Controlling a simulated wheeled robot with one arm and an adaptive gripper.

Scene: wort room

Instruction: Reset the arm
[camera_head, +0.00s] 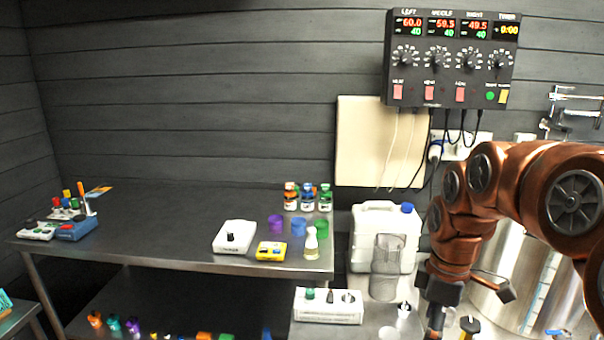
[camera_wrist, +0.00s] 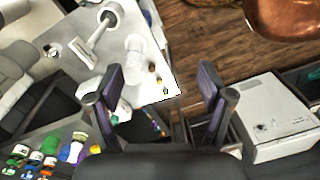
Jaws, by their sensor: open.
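My copper-coloured arm reaches in from the right in the head view, bent downward. My gripper (camera_head: 440,318) hangs at the lower right, in front of the steel vessel (camera_head: 512,275) and to the right of the clear cylinder (camera_head: 386,268). In the wrist view my gripper (camera_wrist: 160,90) shows two dark fingers spread wide apart. Nothing is between them. They are above the gap between a bench edge and the wooden floor (camera_wrist: 205,40).
A steel table (camera_head: 160,220) with small bottles and coloured cups stands at left. A white jerrycan (camera_head: 375,235) and a white rack (camera_head: 328,306) are left of my gripper. A control panel (camera_head: 452,60) hangs on the wall. A white box (camera_wrist: 280,115) is at right in the wrist view.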

